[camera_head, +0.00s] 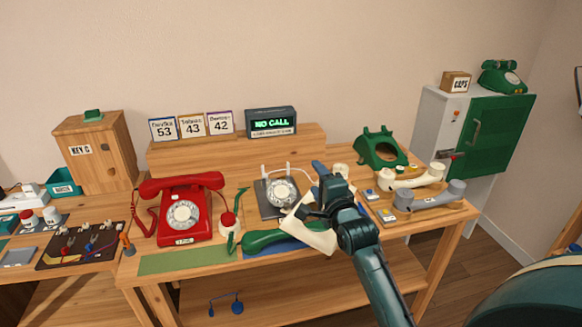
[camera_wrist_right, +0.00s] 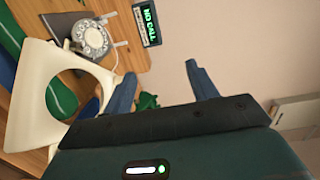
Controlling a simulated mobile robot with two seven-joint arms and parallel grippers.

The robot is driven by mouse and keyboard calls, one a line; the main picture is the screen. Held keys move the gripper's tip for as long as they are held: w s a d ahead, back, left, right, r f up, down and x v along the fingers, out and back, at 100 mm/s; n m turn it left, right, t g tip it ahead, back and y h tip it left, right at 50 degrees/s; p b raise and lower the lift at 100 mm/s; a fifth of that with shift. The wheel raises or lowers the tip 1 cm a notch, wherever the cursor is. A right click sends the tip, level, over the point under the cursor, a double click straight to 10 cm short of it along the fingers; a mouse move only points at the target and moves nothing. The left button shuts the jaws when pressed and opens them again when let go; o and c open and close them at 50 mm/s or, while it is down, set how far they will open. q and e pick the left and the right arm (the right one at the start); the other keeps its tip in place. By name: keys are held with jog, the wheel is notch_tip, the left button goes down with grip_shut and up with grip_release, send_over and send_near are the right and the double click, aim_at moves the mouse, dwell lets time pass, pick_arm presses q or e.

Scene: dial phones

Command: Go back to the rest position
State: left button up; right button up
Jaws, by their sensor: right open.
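My right gripper (camera_head: 326,183) is over the right half of the desk, its arm coming in from the lower right. In the right wrist view its two fingers (camera_wrist_right: 160,82) are spread apart with nothing between them. A cream phone shell (camera_head: 318,238) lies under and beside the gripper; it also shows left of the fingers in the wrist view (camera_wrist_right: 38,92). I cannot tell whether the arm touches it. A grey dial base (camera_head: 265,197) sits just left of the gripper. My left gripper is not in view.
A red phone (camera_head: 183,216) stands left on the desk. A green handset (camera_head: 270,238) lies near the front edge. A green phone shell (camera_head: 380,148), a cream handset (camera_head: 412,178) and a grey handset (camera_head: 430,198) lie right. A green-doored cabinet (camera_head: 497,137) stands beyond. Air above the desk looks clear.

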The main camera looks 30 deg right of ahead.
jog(key=shift+f, duration=0.1)
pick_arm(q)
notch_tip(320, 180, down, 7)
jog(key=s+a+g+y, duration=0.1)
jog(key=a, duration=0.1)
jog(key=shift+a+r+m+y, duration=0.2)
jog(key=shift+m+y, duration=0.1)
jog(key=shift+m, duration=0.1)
pick_arm(e)
jog(key=s+a+f+n+g+y, duration=0.3)
jog(key=s+a+f+n, duration=0.7)
jog(key=s, duration=0.3)
jog(key=s+a+f+n+g+y, duration=0.3)
jog(key=s+a+f+n+g, duration=0.1)
jog(key=s+a+f+n, duration=0.6)
jog(key=s+f+n, duration=0.3)
jog(key=s, duration=0.1)
jog(key=shift+a, duration=0.35)
jog(key=shift+w, duration=0.1)
jog(key=shift+c, duration=0.5)
